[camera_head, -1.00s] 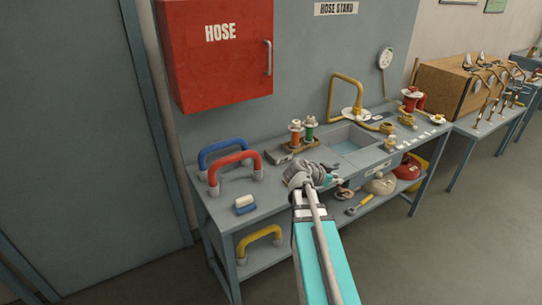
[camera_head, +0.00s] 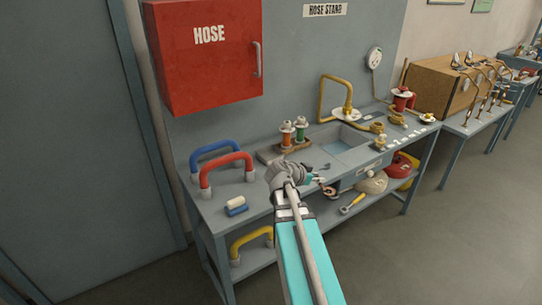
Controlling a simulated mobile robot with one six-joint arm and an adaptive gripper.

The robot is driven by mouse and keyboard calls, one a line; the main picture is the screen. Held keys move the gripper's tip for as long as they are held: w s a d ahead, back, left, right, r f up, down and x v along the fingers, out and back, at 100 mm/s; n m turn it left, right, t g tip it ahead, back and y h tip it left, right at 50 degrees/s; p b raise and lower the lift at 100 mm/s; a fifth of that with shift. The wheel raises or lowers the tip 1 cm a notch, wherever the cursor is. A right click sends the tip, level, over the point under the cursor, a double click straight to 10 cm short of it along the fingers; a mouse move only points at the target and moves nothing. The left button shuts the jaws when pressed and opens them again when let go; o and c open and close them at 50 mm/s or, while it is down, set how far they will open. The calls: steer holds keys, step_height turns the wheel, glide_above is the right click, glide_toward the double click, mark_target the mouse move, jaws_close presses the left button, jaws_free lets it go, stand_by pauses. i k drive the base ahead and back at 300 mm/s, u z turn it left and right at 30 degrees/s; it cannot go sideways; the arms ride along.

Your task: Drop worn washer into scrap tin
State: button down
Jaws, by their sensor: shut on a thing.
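My gripper (camera_head: 318,179) is in front of the workbench's front edge, below the sink, at the end of my grey and teal arm. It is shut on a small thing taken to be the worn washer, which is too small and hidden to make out. A small brownish ring-like thing (camera_head: 329,191) shows just below the gripper; I cannot tell whether it touches it. I cannot pick out the scrap tin for certain. My wrist hides part of the bench front.
The bench (camera_head: 262,193) holds blue (camera_head: 215,148) and red (camera_head: 228,160) hoses, a blue-and-white block (camera_head: 236,206), red and green spools (camera_head: 294,132) and a sink (camera_head: 340,142). The lower shelf holds a yellow hose (camera_head: 252,236), a wrench (camera_head: 352,203) and rounded bags (camera_head: 374,183). Floor at right is clear.

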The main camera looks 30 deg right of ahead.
mark_target(273, 156)
steer(key=u, duration=0.05)
steer(key=i, duration=1)
steer(key=z, duration=0.05)
